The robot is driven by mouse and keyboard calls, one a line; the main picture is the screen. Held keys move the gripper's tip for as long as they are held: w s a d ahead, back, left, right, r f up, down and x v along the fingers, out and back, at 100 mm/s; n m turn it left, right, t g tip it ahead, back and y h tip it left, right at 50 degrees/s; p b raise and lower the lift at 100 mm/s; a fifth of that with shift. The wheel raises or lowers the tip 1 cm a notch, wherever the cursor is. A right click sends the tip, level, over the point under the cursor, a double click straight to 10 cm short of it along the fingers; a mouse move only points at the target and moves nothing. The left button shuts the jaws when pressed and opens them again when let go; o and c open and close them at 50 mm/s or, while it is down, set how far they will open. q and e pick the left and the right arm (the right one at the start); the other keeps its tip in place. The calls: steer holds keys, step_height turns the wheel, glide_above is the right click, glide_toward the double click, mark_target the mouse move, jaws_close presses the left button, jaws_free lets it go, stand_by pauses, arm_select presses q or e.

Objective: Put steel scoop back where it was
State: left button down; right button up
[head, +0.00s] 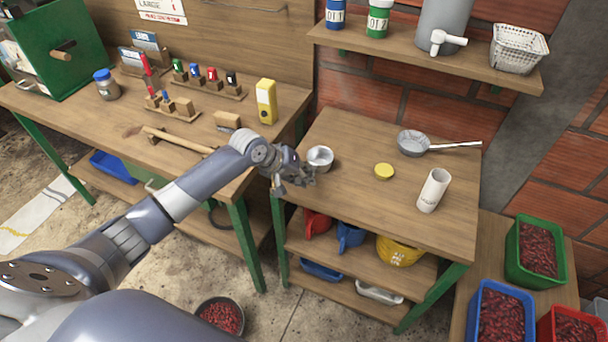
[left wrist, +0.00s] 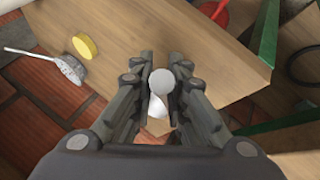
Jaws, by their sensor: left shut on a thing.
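The steel scoop (head: 320,156) shows in the head view as a small round metal cup at the left side of the small wooden table (head: 335,205). My left gripper (head: 298,177) is just left of the cup, at the table's left edge, and is shut on the scoop. In the left wrist view a pale grey rounded piece of the scoop (left wrist: 162,82) shows between the fingers of my left gripper (left wrist: 161,85). The fingers hide the rest of the handle. I cannot tell whether the cup touches the table top. My right gripper is not in view.
On the small table are a yellow disc (head: 384,171), a long-handled strainer (head: 413,143) and a white cylinder (head: 434,190). A wall shelf (head: 420,50) overhangs behind. The workbench (head: 195,135) on the left holds a yellow device (head: 266,101). The table's front middle is clear.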

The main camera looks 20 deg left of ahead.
arm_select(q)
steer(key=c, duration=1.6)
jaws_free()
steer(key=shift+f, duration=0.1)
steer(key=b+v, duration=0.1)
steer(key=v, duration=1.1)
